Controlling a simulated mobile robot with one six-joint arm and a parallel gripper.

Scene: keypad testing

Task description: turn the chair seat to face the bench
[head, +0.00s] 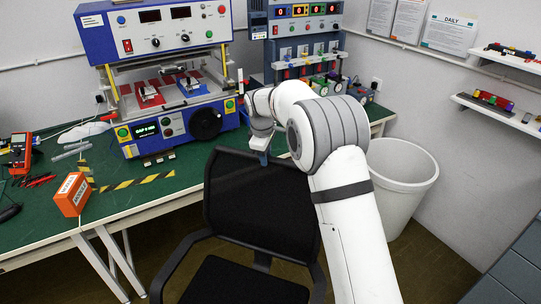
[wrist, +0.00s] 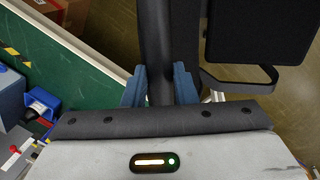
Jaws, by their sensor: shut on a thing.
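The black office chair's mesh backrest (head: 255,205) stands close to the bench's front edge. Its seat (head: 245,284) is on the near side of the backrest, away from the green-topped bench (head: 140,197). In the wrist view the seat (wrist: 262,28) lies right of the backrest (wrist: 156,40) and the bench (wrist: 75,65) lies left. An armrest (wrist: 240,84) shows beside the seat. My gripper (wrist: 160,84), with blue fingers on both sides, is shut on the backrest's top edge. In the head view my gripper (head: 262,148) is partly hidden by my wrist. The chair's base is hidden.
A white bin (head: 400,180) stands on the floor right of my arm. A blue test machine (head: 160,90), an orange box (head: 71,194) and a red meter (head: 20,150) are on the bench. A grey cabinet (head: 515,270) is at the lower right. Some floor is open between bin and cabinet.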

